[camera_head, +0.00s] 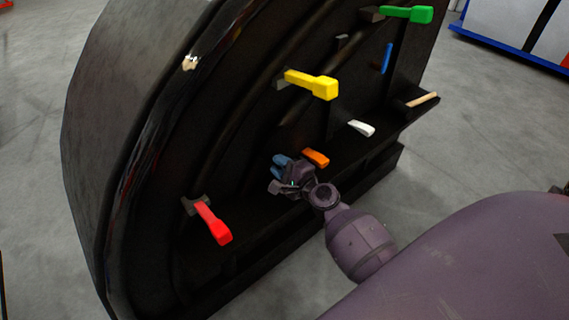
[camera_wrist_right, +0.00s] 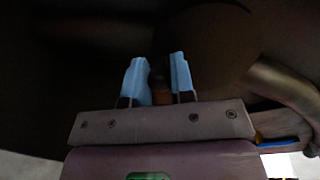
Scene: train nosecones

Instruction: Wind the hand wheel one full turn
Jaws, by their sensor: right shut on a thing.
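My right gripper (camera_head: 281,172) reaches into the lower part of the black nosecone (camera_head: 95,120), beside an orange handle. In the right wrist view, its two blue fingertips (camera_wrist_right: 158,76) stand on either side of a small dark knob with a brownish lower part (camera_wrist_right: 160,97), and they are shut on it. Behind the knob is a dark rounded shape (camera_wrist_right: 208,40) that looks like the hand wheel, though it is very dim. In the head view the wheel cannot be made out behind my gripper. My left gripper is not in view.
Coloured handles stick out of the nosecone: red (camera_head: 212,224), orange (camera_head: 316,158), yellow (camera_head: 313,84), white (camera_head: 361,128), blue (camera_head: 387,58) and green (camera_head: 407,14). A tan bar (camera_head: 423,99) lies at its right edge.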

